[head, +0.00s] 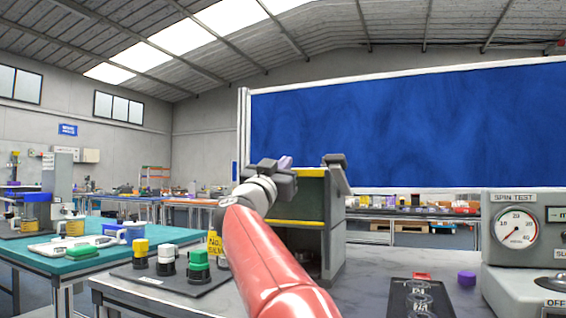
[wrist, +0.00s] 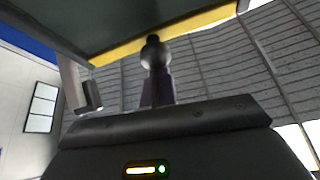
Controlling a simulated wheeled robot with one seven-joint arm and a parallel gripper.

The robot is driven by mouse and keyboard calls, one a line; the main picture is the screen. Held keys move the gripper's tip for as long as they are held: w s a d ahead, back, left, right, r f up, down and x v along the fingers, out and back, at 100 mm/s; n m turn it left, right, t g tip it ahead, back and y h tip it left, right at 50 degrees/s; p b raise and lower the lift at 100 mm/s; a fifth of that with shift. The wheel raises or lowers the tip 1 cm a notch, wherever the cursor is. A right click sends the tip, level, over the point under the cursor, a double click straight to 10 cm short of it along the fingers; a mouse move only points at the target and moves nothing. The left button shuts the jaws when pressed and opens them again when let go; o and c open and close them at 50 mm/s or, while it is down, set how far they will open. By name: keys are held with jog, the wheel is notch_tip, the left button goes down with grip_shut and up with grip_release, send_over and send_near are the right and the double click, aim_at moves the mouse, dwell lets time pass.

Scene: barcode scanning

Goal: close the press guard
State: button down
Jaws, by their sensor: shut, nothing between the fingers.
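The press (head: 335,225) is a grey-green, box-like machine at the middle of the head view, behind my arm. A dark green panel with a yellow lower edge (head: 297,223) shows on its front and looks like the guard. My gripper (head: 285,162) is at the top left of the press in the head view, shut and empty. In the wrist view the shut fingers (wrist: 157,80) point up near the panel's yellow edge (wrist: 200,27). The dark panel (wrist: 120,20) fills the top. I cannot tell whether the fingers touch it. My arm hides part of the press's left side.
A grey bracket (head: 338,172) sticks up at the press's top right. Yellow, white and green capped containers (head: 166,258) stand on a dark tray at left. A dial unit (head: 522,240), a purple cap (head: 467,278) and a black tray (head: 408,298) are at right.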

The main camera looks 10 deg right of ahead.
jog(key=b, duration=0.7)
send_near(292, 205)
jog(key=x, duration=0.4)
jog(key=shift+w+d, duration=0.1)
jog(key=shift+w, duration=0.05)
jog(key=shift+r, duration=0.1)
